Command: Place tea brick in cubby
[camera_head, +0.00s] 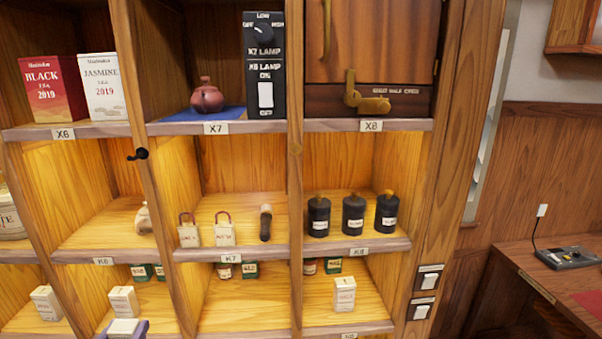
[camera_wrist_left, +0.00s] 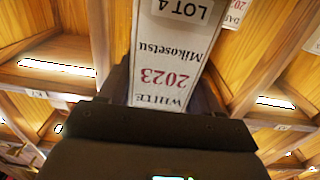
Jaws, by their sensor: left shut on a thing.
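The tea brick is a white box printed "WHITE 2023" and "LOT 4" (camera_wrist_left: 172,55). In the wrist view it is clamped upright between the fingers of my left gripper (camera_wrist_left: 163,92). The cubby shelf fills the left and middle; a lower-row cubby (camera_head: 235,308) has bare floor in front. My right gripper is not in view.
Lower cubbies hold white packets (camera_head: 123,301) (camera_head: 344,294) and small tins at the back. The K8 cubby holds black canisters (camera_head: 353,215); K7 holds two tagged packets (camera_head: 224,234) and a dark item (camera_head: 265,222). A black knob (camera_head: 138,154) sticks out from a divider.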

